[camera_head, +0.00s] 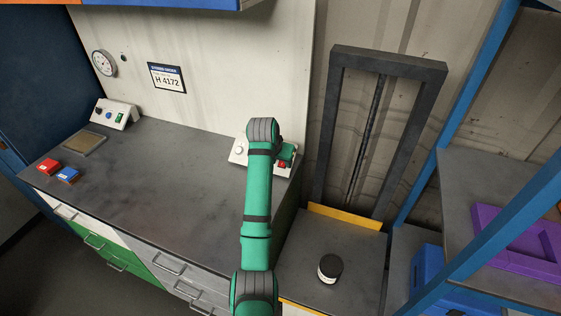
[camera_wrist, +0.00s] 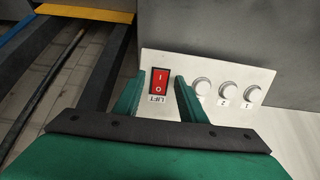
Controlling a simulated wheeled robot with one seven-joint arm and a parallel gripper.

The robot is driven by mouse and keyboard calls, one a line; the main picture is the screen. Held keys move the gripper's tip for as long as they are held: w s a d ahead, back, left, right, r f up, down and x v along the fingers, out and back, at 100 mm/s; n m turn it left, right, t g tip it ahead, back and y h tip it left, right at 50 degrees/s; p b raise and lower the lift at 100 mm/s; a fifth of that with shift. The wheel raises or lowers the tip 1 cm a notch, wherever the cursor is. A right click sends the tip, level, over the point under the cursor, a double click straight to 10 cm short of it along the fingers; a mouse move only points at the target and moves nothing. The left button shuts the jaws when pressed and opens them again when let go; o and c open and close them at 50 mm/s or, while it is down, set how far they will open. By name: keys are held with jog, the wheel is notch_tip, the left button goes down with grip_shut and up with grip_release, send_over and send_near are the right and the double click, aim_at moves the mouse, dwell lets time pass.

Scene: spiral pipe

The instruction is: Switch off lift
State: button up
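The red rocker switch (camera_wrist: 160,82), marked with I and O and labelled LIFT, sits on a white control panel (camera_wrist: 217,76). In the head view the switch (camera_head: 282,164) shows as a small red patch beside my gripper (camera_head: 289,153). In the wrist view my gripper (camera_wrist: 160,77) is open, its two green fingers apart with the switch visible between them. No object is held. I cannot tell whether the fingers touch the panel or which side of the switch is pressed. The lift has a dark upright frame (camera_head: 323,135) and a grey platform (camera_head: 310,254).
Several round white knobs (camera_wrist: 201,88) sit beside the switch. Blue shelving (camera_head: 470,240) stands right.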

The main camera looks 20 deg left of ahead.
jog(key=v, duration=1)
jog(key=shift+s+r, duration=0.2)
jog(key=shift+r, duration=0.1)
